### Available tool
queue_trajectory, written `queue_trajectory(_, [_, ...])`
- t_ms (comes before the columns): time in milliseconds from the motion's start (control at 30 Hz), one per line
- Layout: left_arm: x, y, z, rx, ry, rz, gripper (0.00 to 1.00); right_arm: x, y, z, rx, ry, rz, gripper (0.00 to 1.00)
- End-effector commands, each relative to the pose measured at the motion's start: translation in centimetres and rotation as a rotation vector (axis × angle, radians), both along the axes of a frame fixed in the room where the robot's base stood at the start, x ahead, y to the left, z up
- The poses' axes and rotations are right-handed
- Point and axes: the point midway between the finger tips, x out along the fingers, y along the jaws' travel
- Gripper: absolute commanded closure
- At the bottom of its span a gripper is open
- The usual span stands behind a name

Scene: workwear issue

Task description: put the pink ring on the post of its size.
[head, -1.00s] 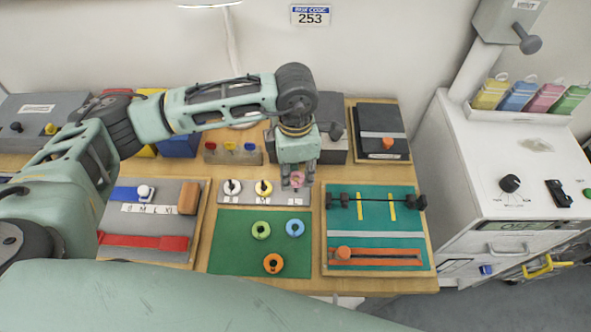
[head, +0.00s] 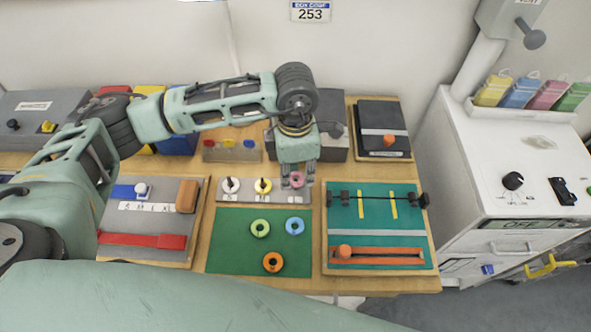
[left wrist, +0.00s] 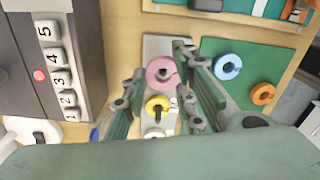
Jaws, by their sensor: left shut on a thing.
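The pink ring (head: 297,180) is at the right end of a light grey post board (head: 247,198). It also shows in the left wrist view (left wrist: 162,73), between my finger pads. My left gripper (head: 298,176) points down over that end of the board and is shut on the pink ring. I cannot tell whether the ring is around a post or just above it. A white ring (head: 231,185) and a yellow ring (head: 263,186) sit on the board's other positions. My right gripper is not in view.
A green mat (head: 236,261) in front holds a lime ring (head: 260,228), a blue ring (head: 295,226) and an orange ring (head: 273,263). A teal board with a black bar (head: 375,247) lies to the right. A grey box with numbered buttons (left wrist: 40,70) stands close behind the gripper.

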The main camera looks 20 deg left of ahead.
Motion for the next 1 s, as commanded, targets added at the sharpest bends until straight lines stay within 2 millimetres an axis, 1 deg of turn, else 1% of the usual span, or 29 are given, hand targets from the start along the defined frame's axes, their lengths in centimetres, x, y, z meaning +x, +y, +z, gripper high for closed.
queue_trajectory(167, [0.00, 0.01, -0.27, 0.000, 0.000, 0.000, 0.82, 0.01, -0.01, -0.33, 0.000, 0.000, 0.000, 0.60])
queue_trajectory(467, [0.00, 0.01, -0.25, 0.000, 0.000, 0.000, 0.82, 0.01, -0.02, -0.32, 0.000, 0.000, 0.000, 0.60])
queue_trajectory(500, [0.00, 0.01, -0.25, 0.000, 0.000, 0.000, 0.71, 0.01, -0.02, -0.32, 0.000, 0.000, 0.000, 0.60])
queue_trajectory(700, [0.00, 0.01, -0.26, 0.000, 0.000, 0.000, 0.54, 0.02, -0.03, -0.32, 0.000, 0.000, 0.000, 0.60])
queue_trajectory(733, [0.00, 0.01, -0.26, 0.000, 0.000, 0.000, 0.52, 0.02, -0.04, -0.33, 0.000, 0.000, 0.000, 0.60])
queue_trajectory(933, [-0.01, 0.01, -0.27, 0.000, 0.000, 0.000, 0.52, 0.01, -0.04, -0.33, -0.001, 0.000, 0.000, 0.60])
queue_trajectory(1000, [-0.01, 0.01, -0.27, 0.000, 0.000, 0.000, 0.47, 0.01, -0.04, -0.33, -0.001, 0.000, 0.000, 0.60])
